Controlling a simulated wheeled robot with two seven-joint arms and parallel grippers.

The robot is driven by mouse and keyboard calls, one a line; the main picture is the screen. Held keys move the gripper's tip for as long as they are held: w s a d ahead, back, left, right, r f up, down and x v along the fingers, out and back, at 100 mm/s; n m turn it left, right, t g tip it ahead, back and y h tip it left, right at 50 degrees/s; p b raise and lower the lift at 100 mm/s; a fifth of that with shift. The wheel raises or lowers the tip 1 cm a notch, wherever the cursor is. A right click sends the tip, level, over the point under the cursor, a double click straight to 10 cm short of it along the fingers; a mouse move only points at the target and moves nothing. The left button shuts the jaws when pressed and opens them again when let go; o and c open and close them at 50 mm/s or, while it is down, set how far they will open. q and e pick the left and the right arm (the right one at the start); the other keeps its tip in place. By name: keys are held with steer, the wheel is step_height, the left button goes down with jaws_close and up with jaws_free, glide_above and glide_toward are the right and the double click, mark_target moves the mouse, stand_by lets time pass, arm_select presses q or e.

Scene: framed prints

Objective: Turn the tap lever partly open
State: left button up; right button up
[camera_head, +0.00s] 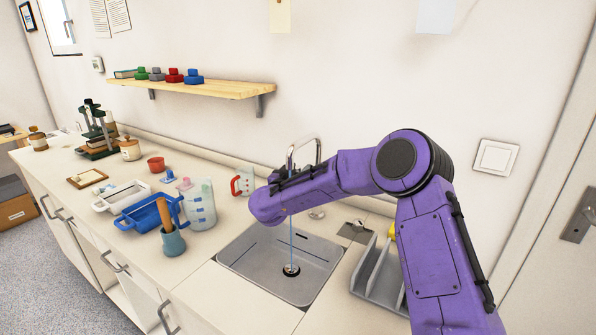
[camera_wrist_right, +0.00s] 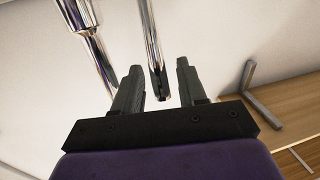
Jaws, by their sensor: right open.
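The chrome tap (camera_head: 306,145) rises behind the sink, partly hidden by my purple right arm. A thin stream of water (camera_head: 291,240) falls into the sink (camera_head: 262,258) at the drain. In the right wrist view, a slim chrome bar (camera_wrist_right: 152,35), which looks like the tap lever, ends between my fingers. A thicker chrome tube (camera_wrist_right: 85,25) stands to its left. My right gripper (camera_wrist_right: 158,68) is open, one finger on each side of the bar, with visible gaps. In the head view this gripper is mostly hidden behind my wrist. My left gripper is out of view.
A measuring jug (camera_head: 200,208), a blue tray (camera_head: 148,213) and a red-handled jug (camera_head: 243,181) stand left of the sink. A grey rack (camera_head: 375,275) is at its right. A wooden shelf (camera_head: 215,88) is on the wall above.

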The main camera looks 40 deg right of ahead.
jaws_close()
steer(key=a+h+b, duration=0.1)
steer(key=a+f+t+h+b, duration=0.1)
steer(key=a+n+t+h+b, duration=0.1)
steer(key=shift+s+f, duration=0.3)
steer(key=shift+s, duration=0.1)
jaws_free()
